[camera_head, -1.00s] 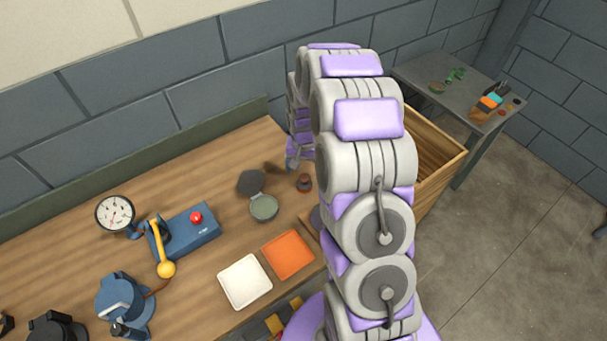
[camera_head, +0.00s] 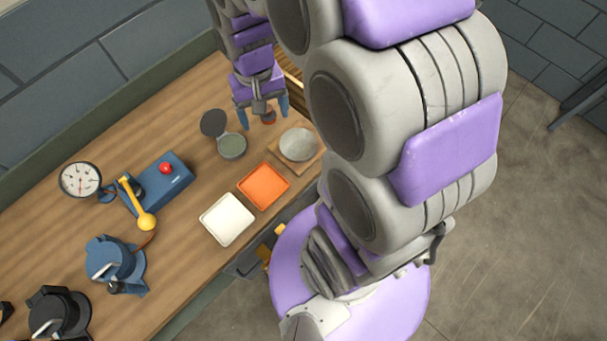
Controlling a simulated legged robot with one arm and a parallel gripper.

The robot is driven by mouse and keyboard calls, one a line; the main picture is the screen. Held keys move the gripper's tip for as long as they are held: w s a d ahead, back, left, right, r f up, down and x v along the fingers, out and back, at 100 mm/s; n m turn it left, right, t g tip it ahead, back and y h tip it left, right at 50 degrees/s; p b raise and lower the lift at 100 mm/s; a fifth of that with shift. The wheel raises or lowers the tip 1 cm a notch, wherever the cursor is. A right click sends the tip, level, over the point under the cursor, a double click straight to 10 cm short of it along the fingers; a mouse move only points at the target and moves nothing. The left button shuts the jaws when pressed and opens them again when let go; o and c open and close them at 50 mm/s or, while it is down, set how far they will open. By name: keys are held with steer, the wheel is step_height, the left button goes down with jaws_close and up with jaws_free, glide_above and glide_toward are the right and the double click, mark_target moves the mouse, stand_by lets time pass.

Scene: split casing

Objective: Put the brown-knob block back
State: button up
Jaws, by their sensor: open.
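The brown-knob block (camera_head: 269,118) stands on the wooden bench near its back right part; only its reddish-brown part shows, low between my fingers. My gripper (camera_head: 263,107) points down over it with the blue fingertips spread to either side. The fingers look open, and I cannot tell whether they touch the block. My wrist hides most of the block's top.
A grey disc (camera_head: 299,145) on a wooden board, a round dish with raised dark lid (camera_head: 231,146), an orange tray (camera_head: 263,185) and a white tray (camera_head: 228,219) are nearby. A blue box with red button (camera_head: 163,185), yellow-handled lever (camera_head: 146,220) and gauge (camera_head: 80,180) stand left.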

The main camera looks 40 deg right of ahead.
steer(key=s+a+r+n, duration=0.1)
steer(key=s+r, duration=0.1)
steer(key=s, duration=0.7)
steer(key=s+a+r+n, duration=0.1)
steer(key=s+a+r, duration=0.1)
steer(key=s, duration=0.8)
steer(key=shift+s+n+g, duration=0.15)
steer(key=shift+n+g, duration=0.15)
steer(key=shift+g, duration=0.1)
steer(key=shift+r, duration=0.1)
steer(key=shift+f+b, duration=0.4)
